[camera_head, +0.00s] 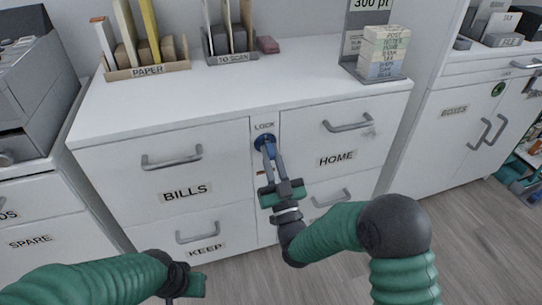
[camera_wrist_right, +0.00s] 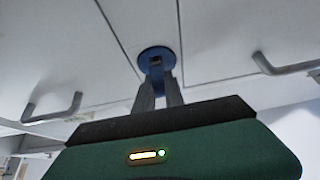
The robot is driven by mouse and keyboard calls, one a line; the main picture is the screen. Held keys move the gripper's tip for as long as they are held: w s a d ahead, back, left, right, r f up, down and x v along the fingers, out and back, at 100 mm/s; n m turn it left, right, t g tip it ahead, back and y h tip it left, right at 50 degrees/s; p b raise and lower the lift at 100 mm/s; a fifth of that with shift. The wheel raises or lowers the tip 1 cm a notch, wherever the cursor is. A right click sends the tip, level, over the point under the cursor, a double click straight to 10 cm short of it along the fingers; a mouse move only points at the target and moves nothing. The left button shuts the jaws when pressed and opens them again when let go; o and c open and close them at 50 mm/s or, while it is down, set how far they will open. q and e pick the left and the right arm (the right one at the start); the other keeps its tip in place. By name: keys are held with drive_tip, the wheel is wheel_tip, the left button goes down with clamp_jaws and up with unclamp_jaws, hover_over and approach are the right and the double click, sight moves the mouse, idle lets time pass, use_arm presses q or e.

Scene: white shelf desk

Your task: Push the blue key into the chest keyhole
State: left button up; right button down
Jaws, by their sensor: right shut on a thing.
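The white chest (camera_head: 215,135) has a narrow centre panel with a LOCK label. Below the label is a round blue disc (camera_head: 261,141), also in the right wrist view (camera_wrist_right: 145,52), at the keyhole. My right gripper (camera_head: 270,154) is in front of this disc, its fingers pointing at it. In the right wrist view its fingertips (camera_wrist_right: 157,80) are closed on a small dark-blue piece, the blue key (camera_wrist_right: 156,62), which meets the disc's middle. The keyhole opening is hidden, and key depth cannot be told. My left gripper (camera_head: 187,283) is low at the left, its fingers unclear.
Drawer handles (camera_head: 172,160) and (camera_head: 348,124) stick out on both sides of the lock panel. On the chest top stand a PAPER holder (camera_head: 147,71), a TO SCAN holder (camera_head: 232,58) and a block stack (camera_head: 382,52). The front half of the top is clear.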

drive_tip(key=shift+w+a, duration=0.15)
drive_tip(key=shift+w, duration=0.3)
idle(0.4)
drive_tip(key=c, duration=1.2)
unclamp_jaws()
drive_tip(key=shift+c, duration=0.2)
drive_tip(key=o, duration=0.6)
drive_tip(key=shift+c, duration=0.2)
drive_tip(key=b+v, duration=0.2)
drive_tip(key=v, duration=0.4)
